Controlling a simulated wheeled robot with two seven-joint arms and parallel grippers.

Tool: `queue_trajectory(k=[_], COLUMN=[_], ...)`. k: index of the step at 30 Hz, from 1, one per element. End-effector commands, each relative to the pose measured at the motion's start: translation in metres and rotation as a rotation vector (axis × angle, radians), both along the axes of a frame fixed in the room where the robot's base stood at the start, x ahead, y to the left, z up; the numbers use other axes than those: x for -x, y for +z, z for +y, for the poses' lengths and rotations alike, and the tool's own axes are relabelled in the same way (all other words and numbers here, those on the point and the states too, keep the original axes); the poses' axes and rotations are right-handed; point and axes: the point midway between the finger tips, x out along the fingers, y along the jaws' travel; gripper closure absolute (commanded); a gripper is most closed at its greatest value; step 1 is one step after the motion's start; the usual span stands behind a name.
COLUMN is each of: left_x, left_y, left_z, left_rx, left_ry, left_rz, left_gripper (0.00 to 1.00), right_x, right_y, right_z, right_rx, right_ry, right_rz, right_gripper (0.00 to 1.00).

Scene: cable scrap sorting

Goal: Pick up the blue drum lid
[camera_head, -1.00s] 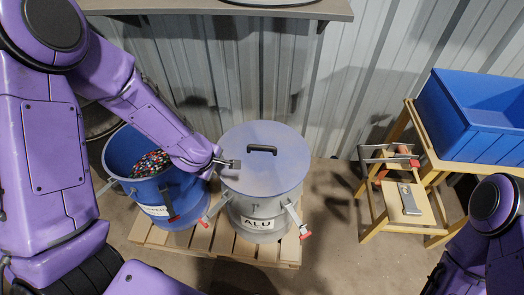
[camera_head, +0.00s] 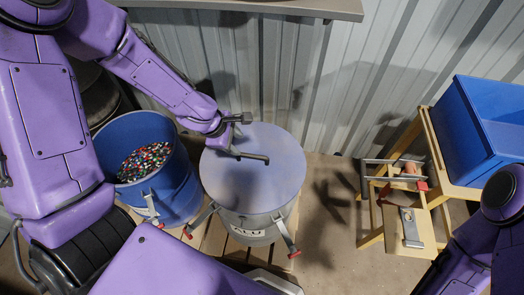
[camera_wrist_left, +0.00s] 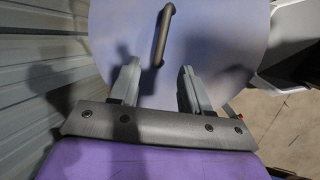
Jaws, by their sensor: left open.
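A round bluish-grey lid (camera_head: 275,175) lies flat on the grey drum (camera_head: 248,222), whose label reads partly ALU. A dark bar handle (camera_head: 254,158) stands on the lid. The blue drum (camera_head: 185,180) beside it is uncovered and holds coloured granules (camera_head: 143,160). My left gripper (camera_head: 240,134) is open over the lid's far left part, close to the handle. In the left wrist view the handle (camera_wrist_left: 164,30) lies ahead of the gap between the open fingers, its near end close to the tips (camera_wrist_left: 160,67). Whether anything touches is unclear. My right gripper is out of view.
Both drums stand on a wooden pallet (camera_head: 238,253) by a corrugated wall (camera_head: 310,95). A shelf (camera_head: 300,8) is above. At right, a blue crate (camera_head: 480,115) rests on a wooden stand (camera_head: 445,180), beside a small wooden step (camera_head: 425,235). Floor between is clear.

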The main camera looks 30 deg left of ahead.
Motion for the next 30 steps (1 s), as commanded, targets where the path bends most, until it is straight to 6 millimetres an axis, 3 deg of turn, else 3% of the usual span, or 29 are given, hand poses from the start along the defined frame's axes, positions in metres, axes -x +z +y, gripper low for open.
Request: queue_trajectory(k=[18,27,28,30], left_x=[-0.034,-0.038,-0.038,-0.038], left_y=[-0.089,-0.096,-0.096,-0.096], left_z=[-0.033,-0.034,-0.034,-0.034], left_rx=[-0.001,-0.002,-0.002,-0.002], left_ry=[-0.018,-0.016,-0.016,-0.016], left_rz=[0.002,0.000,0.000,0.000], left_gripper=[0.53,0.53,0.56,0.79], right_x=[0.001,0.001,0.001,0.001], right_y=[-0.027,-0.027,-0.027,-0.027], right_z=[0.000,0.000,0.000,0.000], right_rx=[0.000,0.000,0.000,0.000], right_ry=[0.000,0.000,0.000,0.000], right_rz=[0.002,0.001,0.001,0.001], right_gripper=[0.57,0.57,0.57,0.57])
